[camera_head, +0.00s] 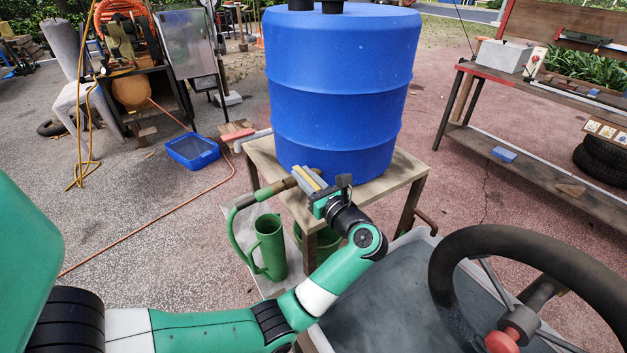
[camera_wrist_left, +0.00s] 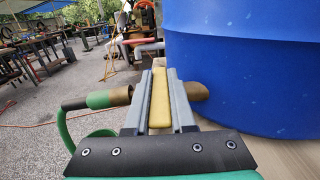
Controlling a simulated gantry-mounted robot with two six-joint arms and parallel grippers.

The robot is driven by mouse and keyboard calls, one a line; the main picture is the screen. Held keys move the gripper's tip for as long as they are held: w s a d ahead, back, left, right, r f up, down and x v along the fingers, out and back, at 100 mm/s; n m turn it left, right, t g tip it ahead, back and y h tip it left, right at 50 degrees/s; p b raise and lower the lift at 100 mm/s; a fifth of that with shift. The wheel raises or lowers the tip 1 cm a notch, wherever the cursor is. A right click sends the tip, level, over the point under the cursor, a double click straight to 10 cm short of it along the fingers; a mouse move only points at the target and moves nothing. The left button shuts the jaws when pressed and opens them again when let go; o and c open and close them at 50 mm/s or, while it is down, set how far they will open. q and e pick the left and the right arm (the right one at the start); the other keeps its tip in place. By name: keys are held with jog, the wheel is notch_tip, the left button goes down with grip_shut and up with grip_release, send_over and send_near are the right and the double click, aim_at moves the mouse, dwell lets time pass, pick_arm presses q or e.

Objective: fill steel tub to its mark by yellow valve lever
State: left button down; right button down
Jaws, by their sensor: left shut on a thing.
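The yellow valve lever (camera_wrist_left: 160,104) lies between the two grey fingers of my left gripper (camera_head: 308,180), which is shut on it. In the left wrist view the gripper (camera_wrist_left: 158,88) covers the middle of the brass valve; its spout (camera_wrist_left: 118,97) shows at left and its inlet at the blue barrel (camera_head: 340,95). A green hose (camera_head: 233,222) runs from the spout and bends down beside a green jug (camera_head: 270,243); its end is unclear. A grey tub (camera_head: 385,297) at lower right may be the steel tub. I see no mark or water level in it. My right gripper is out of view.
The barrel stands on a wooden stand (camera_head: 408,180). A dark steering wheel (camera_head: 465,240) with a red knob (camera_head: 502,342) overhangs the tub. A blue tray (camera_head: 193,152) lies on the ground at left. A workbench (camera_head: 540,120) stands at right. The paving at left is mostly free.

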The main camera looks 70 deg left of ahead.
pick_arm(q)
jog(key=c, duration=0.8)
grip_release()
jog(key=shift+o, duration=0.2)
jog(key=p+v, duration=0.2)
jog(key=v, duration=0.8)
jog(key=shift+w+d, duration=0.1)
jog(key=shift+d, duration=0.7)
jog(key=shift+w, duration=0.1)
